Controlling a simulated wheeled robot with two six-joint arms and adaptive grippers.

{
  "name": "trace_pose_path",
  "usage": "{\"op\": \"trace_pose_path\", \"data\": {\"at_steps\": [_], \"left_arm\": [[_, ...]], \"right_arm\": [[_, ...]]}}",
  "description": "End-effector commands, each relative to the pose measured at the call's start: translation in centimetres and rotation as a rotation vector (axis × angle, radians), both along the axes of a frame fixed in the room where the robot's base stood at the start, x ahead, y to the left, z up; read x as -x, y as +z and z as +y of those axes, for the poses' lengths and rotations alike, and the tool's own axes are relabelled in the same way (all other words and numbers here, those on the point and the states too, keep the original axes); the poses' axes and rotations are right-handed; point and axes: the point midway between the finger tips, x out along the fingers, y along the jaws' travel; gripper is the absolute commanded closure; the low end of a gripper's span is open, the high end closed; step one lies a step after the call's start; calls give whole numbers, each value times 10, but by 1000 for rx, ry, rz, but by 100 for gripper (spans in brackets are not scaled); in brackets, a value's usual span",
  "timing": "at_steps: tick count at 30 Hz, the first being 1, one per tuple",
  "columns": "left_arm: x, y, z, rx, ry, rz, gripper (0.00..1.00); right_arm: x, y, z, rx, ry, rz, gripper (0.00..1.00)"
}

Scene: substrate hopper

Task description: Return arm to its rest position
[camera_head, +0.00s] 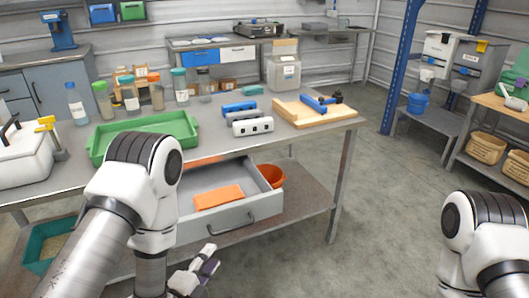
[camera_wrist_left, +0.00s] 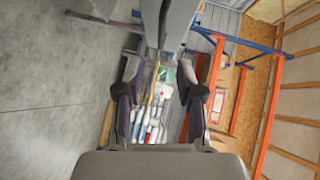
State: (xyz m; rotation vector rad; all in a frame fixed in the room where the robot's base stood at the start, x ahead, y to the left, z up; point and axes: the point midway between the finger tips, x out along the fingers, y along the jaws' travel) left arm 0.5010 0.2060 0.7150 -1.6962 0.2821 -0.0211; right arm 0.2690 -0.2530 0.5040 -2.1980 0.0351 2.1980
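My left arm comes in from the left in the head view, in front of the workbench. Its gripper (camera_head: 208,259) is low, below the open drawer and clear of it. In the left wrist view the two fingers of the left gripper (camera_wrist_left: 160,98) stand apart with nothing held between them. My right arm shows at the lower right of the head view, over open floor, but its gripper is outside the frame.
The grey drawer (camera_head: 236,222) under the workbench is pulled out, with an orange item (camera_head: 218,196) inside. A green tray (camera_head: 181,123), bottles and a wooden board (camera_head: 333,116) stand on top. An orange bucket (camera_head: 272,175) sits behind the drawer. Floor at right is clear.

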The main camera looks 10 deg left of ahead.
Motion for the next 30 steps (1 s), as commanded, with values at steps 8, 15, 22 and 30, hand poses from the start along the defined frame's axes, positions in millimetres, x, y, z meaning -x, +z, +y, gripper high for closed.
{"op": "trace_pose_path", "data": {"at_steps": [8, 15, 22, 30], "left_arm": [[60, -120, 23, 189, 175, 521, 63], [171, -202, 43, 651, 787, 1129, 63], [235, -211, 47, 934, 1362, 1280, 63], [233, -106, 47, 930, 1347, 1276, 63]], "right_arm": [[0, 0, 0, 0, 0, 0, 60], [0, 0, 0, 0, 0, 0, 60], [0, 0, 0, 0, 0, 0, 60], [0, 106, 0, 0, 0, 0, 60]]}}
